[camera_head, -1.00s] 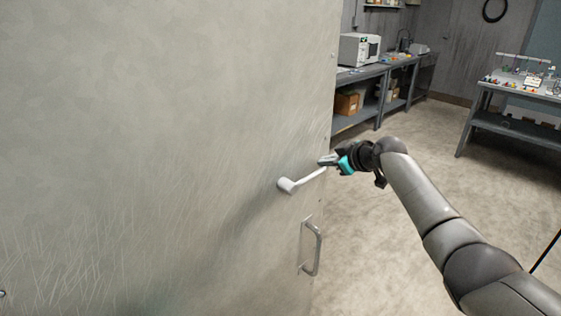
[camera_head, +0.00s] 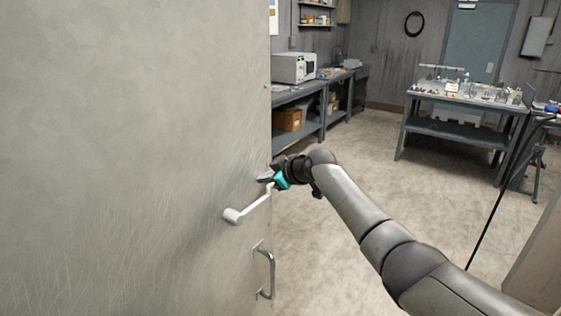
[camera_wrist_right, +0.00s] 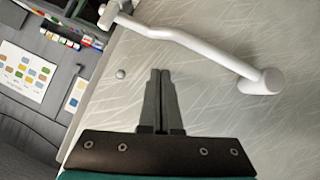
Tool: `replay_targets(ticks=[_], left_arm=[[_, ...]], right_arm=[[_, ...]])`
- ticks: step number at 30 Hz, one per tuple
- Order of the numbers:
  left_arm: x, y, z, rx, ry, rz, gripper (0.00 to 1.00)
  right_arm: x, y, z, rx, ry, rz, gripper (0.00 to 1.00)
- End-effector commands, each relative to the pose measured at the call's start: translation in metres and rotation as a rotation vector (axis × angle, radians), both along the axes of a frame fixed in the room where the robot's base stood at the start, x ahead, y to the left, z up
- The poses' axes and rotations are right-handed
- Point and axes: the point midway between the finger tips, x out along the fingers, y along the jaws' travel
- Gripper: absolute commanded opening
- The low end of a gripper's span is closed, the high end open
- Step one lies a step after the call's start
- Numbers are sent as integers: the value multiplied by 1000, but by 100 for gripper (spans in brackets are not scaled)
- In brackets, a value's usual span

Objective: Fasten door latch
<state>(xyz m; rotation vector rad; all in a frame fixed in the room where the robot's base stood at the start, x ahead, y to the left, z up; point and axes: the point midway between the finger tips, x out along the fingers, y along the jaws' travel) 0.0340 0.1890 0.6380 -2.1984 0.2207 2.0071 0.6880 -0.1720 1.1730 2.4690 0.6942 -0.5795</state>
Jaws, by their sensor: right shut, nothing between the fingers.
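The door (camera_head: 130,150) is a large scratched grey panel filling the left of the head view. Its latch is a white lever with a round hub (camera_head: 233,216), slanting up and right to the door's edge. In the right wrist view the latch lever (camera_wrist_right: 190,45) runs from its hub at right to a bent end at upper left, by a small block (camera_wrist_right: 110,14). My right gripper (camera_head: 264,177) is by the lever's outer end. In the wrist view its fingers (camera_wrist_right: 160,75) are together and empty, with a gap in the picture between them and the lever. My left gripper is out of view.
A metal pull handle (camera_head: 269,272) sits on the door below the latch. A workbench (camera_head: 325,95) with a white oven-like box (camera_head: 293,68) stands along the back wall. A grey table (camera_head: 465,95) holds small parts. The floor between is clear.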

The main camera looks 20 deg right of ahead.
Motion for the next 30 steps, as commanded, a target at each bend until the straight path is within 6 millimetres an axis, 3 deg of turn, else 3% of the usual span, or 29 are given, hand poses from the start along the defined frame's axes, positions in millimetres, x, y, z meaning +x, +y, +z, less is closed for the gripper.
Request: replay_targets(ticks=[2, 21, 30], left_arm=[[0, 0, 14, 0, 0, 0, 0], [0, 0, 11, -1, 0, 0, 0], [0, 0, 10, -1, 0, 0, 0]], right_arm=[[0, 5, 14, 1, 0, 1, 0], [-56, -27, 46, -3, 0, 0, 0], [-73, -35, 59, 0, 1, -1, 0]])
